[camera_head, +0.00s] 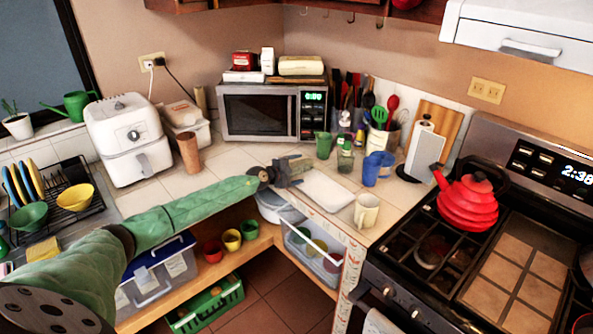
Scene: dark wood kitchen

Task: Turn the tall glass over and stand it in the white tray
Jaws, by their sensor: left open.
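The white tray (327,192) lies flat and empty on the corner counter. Several cup-like things stand near: a tall brown tumbler (188,153) by the white air fryer, a blue cup (371,171) right of the tray, and a green cup (323,146) before the microwave. I cannot tell for sure which is the tall glass. My left gripper (303,168) reaches in from the left, just behind the tray's left end. It is open, with nothing seen in it. My right gripper is out of view.
A cream mug (366,211) stands at the counter's front edge. A paper towel holder (419,150) stands beside the stove, which holds a red kettle (467,200). The microwave (272,112) is behind the gripper. Counter between tumbler and tray is fairly clear.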

